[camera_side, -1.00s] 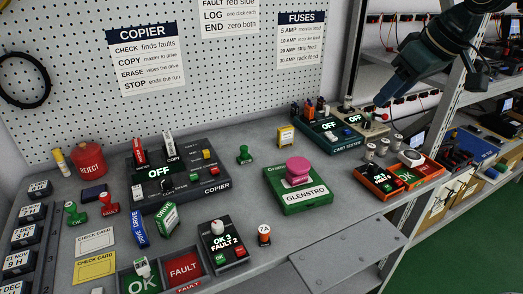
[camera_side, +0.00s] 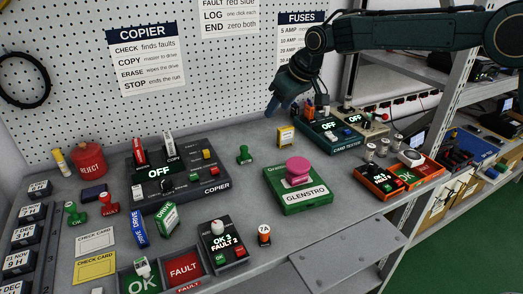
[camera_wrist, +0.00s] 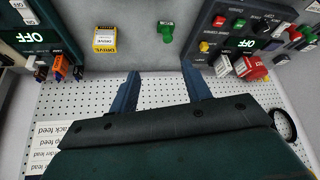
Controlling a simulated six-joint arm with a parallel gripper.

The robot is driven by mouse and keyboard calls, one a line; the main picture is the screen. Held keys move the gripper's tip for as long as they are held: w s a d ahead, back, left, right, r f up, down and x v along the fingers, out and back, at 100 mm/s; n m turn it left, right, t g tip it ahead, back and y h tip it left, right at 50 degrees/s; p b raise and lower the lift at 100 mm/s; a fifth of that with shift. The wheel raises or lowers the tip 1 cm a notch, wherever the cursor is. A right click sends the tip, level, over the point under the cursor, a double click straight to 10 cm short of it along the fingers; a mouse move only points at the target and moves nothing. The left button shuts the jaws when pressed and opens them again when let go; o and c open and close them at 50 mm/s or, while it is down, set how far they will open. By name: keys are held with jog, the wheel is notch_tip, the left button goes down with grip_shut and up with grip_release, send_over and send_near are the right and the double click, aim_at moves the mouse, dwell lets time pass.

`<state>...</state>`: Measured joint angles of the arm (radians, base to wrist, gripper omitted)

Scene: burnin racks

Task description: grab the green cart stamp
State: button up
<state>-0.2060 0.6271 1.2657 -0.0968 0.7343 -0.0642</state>
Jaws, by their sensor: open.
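A small green stamp (camera_side: 244,155) stands upright on the grey bench, right of the copier, with no readable label. It also shows in the wrist view (camera_wrist: 166,31), ahead of the fingertips and slightly right of centre. My gripper (camera_side: 271,109) hangs above the back of the bench, in front of the pegboard. In the wrist view my gripper (camera_wrist: 160,69) has its two blue fingers apart with nothing between them. Another green stamp (camera_side: 75,213), near a green OK mark, stands at the far left beside a red stamp (camera_side: 108,203).
Bare bench surrounds the stamp.

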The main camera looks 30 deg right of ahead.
send_near(245, 147)
jog(key=shift+w+a+f+n, duration=0.15)
jog(key=shift+w+f, duration=0.2)
jog(key=shift+f, duration=0.35)
jog(key=shift+w+a+f+n, duration=0.15)
jog(key=shift+w+f, duration=0.2)
jog(key=shift+f, duration=0.4)
jog(key=shift+f, duration=0.1)
jog(key=shift+x, duration=2.45)
grip_shut()
